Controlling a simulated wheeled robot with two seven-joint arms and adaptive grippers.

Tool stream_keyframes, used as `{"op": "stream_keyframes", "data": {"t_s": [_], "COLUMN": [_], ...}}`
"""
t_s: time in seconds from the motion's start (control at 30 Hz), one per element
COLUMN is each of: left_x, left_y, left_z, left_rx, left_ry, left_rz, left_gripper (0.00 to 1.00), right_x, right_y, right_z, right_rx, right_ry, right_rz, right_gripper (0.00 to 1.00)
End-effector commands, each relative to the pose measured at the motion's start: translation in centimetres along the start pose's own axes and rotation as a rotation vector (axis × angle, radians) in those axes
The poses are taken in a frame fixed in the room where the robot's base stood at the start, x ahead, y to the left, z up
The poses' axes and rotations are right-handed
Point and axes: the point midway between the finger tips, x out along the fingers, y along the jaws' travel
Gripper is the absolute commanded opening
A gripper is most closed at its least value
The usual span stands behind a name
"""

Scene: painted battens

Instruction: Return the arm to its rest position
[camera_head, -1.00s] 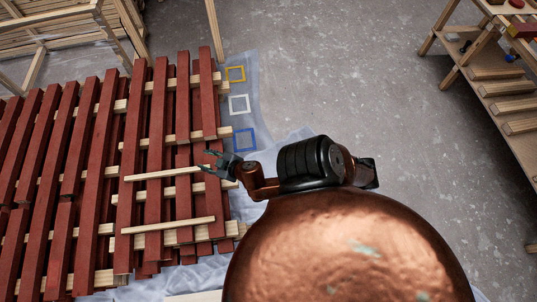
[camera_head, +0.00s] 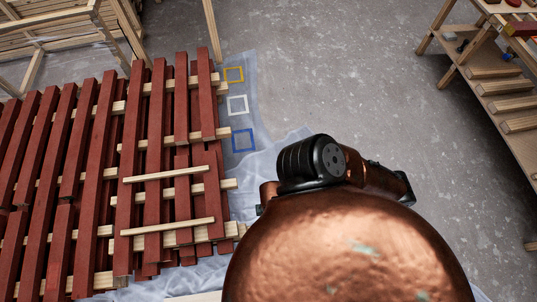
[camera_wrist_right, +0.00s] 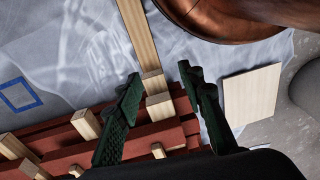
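In the head view my right arm (camera_head: 315,162) is folded close beside my copper-coloured body, and its gripper is almost wholly hidden there. In the right wrist view the right gripper (camera_wrist_right: 160,72) has its two dark green fingers apart, with nothing held between them. Beyond the fingers lie pale batten ends and red battens; I see no contact with them. My left arm and gripper are not in view.
Red-painted battens (camera_head: 102,150) lie on pale cross battens at the left, with two thin pale strips on top. Blue, white and yellow square outlines mark the plastic sheet (camera_head: 262,130). A wooden rack (camera_head: 487,85) stands at the right. Grey floor between is clear.

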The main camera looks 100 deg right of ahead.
Motion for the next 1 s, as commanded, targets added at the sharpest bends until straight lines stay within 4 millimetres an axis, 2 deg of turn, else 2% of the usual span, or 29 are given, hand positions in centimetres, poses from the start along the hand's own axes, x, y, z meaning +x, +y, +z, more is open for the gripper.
{"op": "stream_keyframes", "data": {"t_s": [0.47, 0.57, 0.73, 1.0], "left_x": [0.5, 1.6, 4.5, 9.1], "left_y": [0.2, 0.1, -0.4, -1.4], "left_z": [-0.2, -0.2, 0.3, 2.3], "left_rx": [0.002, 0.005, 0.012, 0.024], "left_ry": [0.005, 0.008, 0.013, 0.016], "left_rz": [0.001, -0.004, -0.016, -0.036], "left_gripper": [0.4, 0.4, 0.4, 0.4], "right_x": [0.5, 1.6, 4.5, 9.1], "right_y": [0.2, 0.3, 0.8, 1.8], "right_z": [-0.1, 0.0, 0.5, 2.3], "right_rx": [0.0, -0.003, -0.01, -0.022], "right_ry": [0.004, 0.007, 0.012, 0.015], "right_rz": [0.004, 0.008, 0.02, 0.04], "right_gripper": [0.36, 0.36, 0.36, 0.36]}}
